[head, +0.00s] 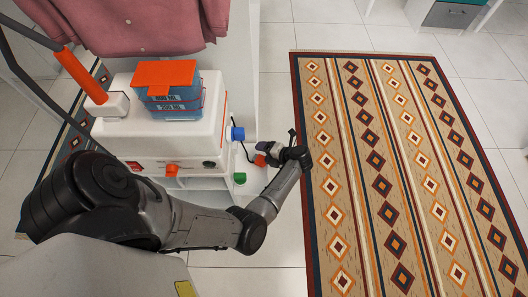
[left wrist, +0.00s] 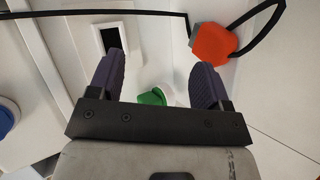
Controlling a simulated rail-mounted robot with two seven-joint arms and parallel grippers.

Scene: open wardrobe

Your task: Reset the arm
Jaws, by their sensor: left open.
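My left arm reaches across the head view, and its gripper (head: 268,154) is beside the right side of a white cabinet-like unit (head: 160,130). In the left wrist view the left gripper (left wrist: 156,72) is open, with two dark purple-grey fingers apart and nothing held between them. A green round cap (left wrist: 152,98) shows beyond the gap between the fingers. An orange piece (left wrist: 212,44) with a black loop is beyond the right finger, apart from it as far as I can tell. My right gripper is not in view.
A blue round knob (head: 237,133) sticks out of the unit's right side. Blue containers with an orange lid (head: 165,74) stand on top. Pink clothing (head: 130,25) hangs above. A patterned rug (head: 400,170) lies on the tiled floor at right, with open room there.

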